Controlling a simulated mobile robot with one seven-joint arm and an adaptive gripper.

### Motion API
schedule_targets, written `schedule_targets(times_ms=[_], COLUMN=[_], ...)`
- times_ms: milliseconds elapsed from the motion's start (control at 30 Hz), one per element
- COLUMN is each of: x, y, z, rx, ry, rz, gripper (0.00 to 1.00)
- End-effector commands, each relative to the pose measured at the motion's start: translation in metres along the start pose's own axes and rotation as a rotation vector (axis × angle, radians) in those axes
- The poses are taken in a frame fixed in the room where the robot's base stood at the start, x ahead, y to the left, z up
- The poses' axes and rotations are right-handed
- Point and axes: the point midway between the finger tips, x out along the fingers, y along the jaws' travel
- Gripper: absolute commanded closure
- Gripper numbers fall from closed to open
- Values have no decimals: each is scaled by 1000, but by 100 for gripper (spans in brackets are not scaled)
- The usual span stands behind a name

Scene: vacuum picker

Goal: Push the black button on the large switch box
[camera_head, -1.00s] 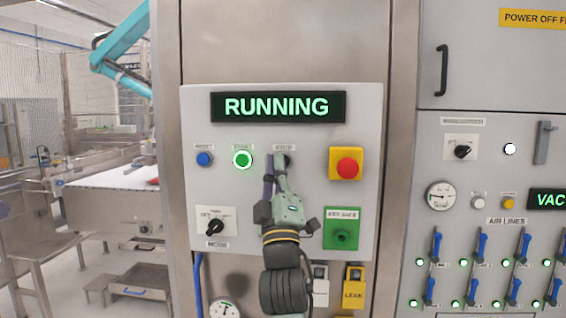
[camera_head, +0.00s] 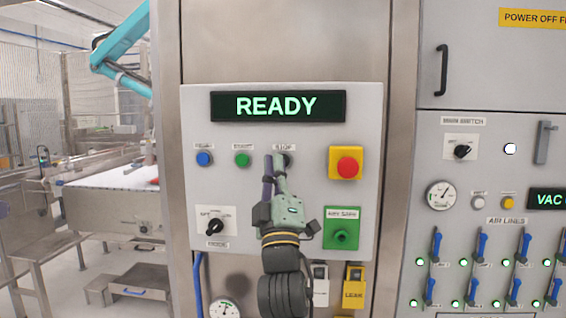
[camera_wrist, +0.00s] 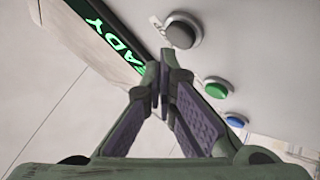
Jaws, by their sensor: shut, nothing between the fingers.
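The large switch box (camera_head: 300,200) is a light grey panel with a lit display (camera_head: 277,106) that reads READY. The black button (camera_head: 287,160) under the STOP label is partly hidden behind my gripper (camera_head: 274,158) in the head view. In the wrist view the black button (camera_wrist: 182,31) shows whole, beyond and to the right of my fingertips (camera_wrist: 158,72), with a gap in the picture between them. My gripper is shut and empty, with its fingertips meeting. Its exact distance from the panel is hard to tell.
A blue button (camera_head: 204,159) and an unlit green button (camera_head: 242,160) sit left of the black one. A red emergency button (camera_head: 347,167) on yellow is to the right. A mode knob (camera_head: 215,226) and a green key-safe fixture (camera_head: 342,236) are lower down.

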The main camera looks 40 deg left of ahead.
Motion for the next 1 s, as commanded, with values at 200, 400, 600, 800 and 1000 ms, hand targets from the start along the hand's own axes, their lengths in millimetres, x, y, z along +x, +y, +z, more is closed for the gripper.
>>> schedule_targets(times_ms=[200, 400, 600, 800, 1000], x=[0, -11, -24, -34, -35], y=[0, 7, 18, 24, 25], z=[0, -8, -18, -25, -25], rx=[0, 1, 1, 1, 1], ry=[0, 1, 1, 0, 0], rz=[0, 0, 0, -1, -1], gripper=[100, 100, 100, 100, 100])
